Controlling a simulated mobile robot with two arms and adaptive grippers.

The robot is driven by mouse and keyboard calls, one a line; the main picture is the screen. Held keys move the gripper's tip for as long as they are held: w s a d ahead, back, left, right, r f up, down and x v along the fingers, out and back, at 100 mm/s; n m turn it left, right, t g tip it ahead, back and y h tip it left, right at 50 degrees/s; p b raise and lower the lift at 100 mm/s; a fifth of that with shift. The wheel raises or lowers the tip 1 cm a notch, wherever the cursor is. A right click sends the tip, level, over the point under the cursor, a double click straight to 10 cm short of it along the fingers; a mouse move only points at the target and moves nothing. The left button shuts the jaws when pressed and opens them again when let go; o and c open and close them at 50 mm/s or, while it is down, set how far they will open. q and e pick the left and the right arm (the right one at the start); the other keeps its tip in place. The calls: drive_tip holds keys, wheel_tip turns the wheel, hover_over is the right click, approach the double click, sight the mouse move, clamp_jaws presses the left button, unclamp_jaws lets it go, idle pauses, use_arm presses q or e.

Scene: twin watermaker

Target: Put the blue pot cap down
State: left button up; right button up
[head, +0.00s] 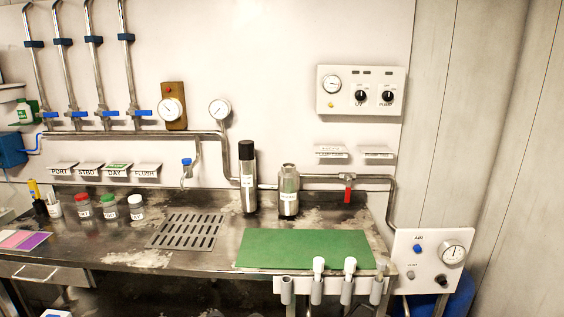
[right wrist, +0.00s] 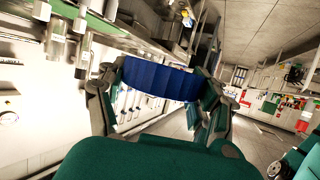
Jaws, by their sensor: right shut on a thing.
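The blue pot cap (right wrist: 160,80) is a broad, ribbed blue disc seen edge-on in the right wrist view. My right gripper (right wrist: 162,72) is shut on it, with one finger at each side of the cap. The cap hangs clear of any surface that I can make out. Neither gripper shows in the head view, and my left gripper is not in view. The green mat (head: 300,250) on the steel bench (head: 130,258) is bare.
A dark-topped cylinder (head: 248,180) and a steel canister (head: 289,192) stand behind the mat. A drain grate (head: 187,231) lies left of it. Three small jars (head: 110,207) stand further left. Several grey holders (head: 317,292), two with white-topped items, line the bench's front edge.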

drive_tip(key=shift+a+r, duration=0.1)
drive_tip(key=a+r+n+g+y, duration=0.1)
drive_tip(key=a+r+n+g, duration=0.25)
drive_tip(key=a, duration=0.25)
drive_tip(key=a+r+n+g+y, duration=0.2)
drive_tip(key=a+r+n+g, duration=0.1)
drive_tip(key=a+n+g, duration=0.3)
drive_tip(key=w+a+f+n+g+h, duration=0.2)
drive_tip(key=w+a+f+n+g, duration=0.1)
drive_tip(key=w+a+f+g, duration=0.15)
drive_tip(key=s+d+r+m+t+y, duration=0.1)
drive_tip(key=s+d+r+m+t, duration=0.5)
drive_tip(key=d+r+m+t, duration=0.3)
drive_tip(key=w+a+m+t+h, duration=0.25)
drive_tip(key=w+a+t, duration=0.25)
drive_tip(key=w+a, duration=0.45)
drive_tip(key=s+d+f+n+g+h, duration=0.1)
drive_tip(key=f+n+g, duration=0.3)
drive_tip(key=n+g, duration=0.4)
drive_tip(key=s+d+f+n+g, duration=0.2)
drive_tip(key=s+f+n+g, duration=0.2)
drive_tip(key=n+g, duration=0.4)
drive_tip(key=shift+f+g+h, duration=0.35)
drive_tip(key=shift+f+g, duration=0.3)
drive_tip(key=shift+g, duration=0.35)
